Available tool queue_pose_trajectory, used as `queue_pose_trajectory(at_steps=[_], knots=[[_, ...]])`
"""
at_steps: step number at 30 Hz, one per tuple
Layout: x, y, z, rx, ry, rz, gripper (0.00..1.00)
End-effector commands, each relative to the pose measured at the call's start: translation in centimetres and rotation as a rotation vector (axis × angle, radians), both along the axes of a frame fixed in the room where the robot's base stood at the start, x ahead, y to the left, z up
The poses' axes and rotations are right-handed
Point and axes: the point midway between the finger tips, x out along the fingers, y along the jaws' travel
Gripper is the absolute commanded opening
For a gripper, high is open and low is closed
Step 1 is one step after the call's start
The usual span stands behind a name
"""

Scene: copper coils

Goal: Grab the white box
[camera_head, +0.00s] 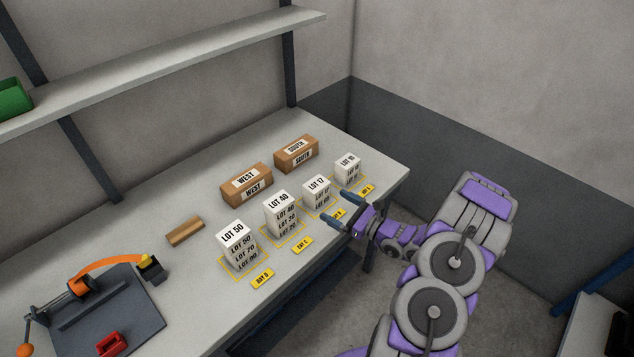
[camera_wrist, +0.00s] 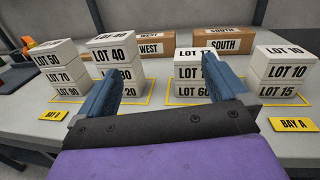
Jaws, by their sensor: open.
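Several stacks of white boxes with LOT labels stand in a row on the bench. The LOT 50 stack (camera_head: 237,245) is leftmost, then the LOT 40 stack (camera_head: 281,215), the LOT 17 stack (camera_head: 316,191) and the LOT 10 stack (camera_head: 347,166). They also show in the wrist view: LOT 50 (camera_wrist: 57,68), LOT 40 (camera_wrist: 113,46), LOT 17 (camera_wrist: 187,72) and LOT 10 (camera_wrist: 283,71). My gripper (camera_head: 338,206) is open and empty at the bench's front edge, before the LOT 17 stack. In the wrist view my fingers (camera_wrist: 163,72) partly hide the LOT 40 and LOT 17 stacks.
Brown WEST (camera_head: 247,185) and SOUTH (camera_head: 296,154) boxes stand behind the stacks. A plain brown block (camera_head: 185,231) lies left of them. A dark plate with an orange-armed device (camera_head: 105,310) is at the bench's left. A shelf (camera_head: 180,58) hangs above the back.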

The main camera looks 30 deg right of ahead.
Motion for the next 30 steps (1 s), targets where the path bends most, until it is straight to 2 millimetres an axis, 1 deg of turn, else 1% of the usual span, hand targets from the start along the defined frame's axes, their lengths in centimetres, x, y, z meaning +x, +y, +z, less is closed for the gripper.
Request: queue_pose_trajectory(at_steps=[1, 3, 7, 11, 15, 24, 27, 30], knots=[[-0.3, -1.5, -1.2, 0.02, 0.015, -0.051, 1.0], [-0.6, -3.0, -2.5, 0.039, 0.029, -0.102, 1.0], [-0.8, -4.2, -3.5, 0.051, 0.041, -0.151, 1.0], [0.2, -3.8, -3.8, 0.05, 0.042, -0.156, 1.0], [2.8, -2.8, -3.8, 0.047, 0.041, -0.151, 1.0], [8.2, -1.4, -3.8, 0.053, 0.039, -0.153, 1.0], [9.5, -1.0, -3.8, 0.054, 0.04, -0.154, 1.0], [10.3, -0.7, -3.8, 0.055, 0.04, -0.155, 1.0]])
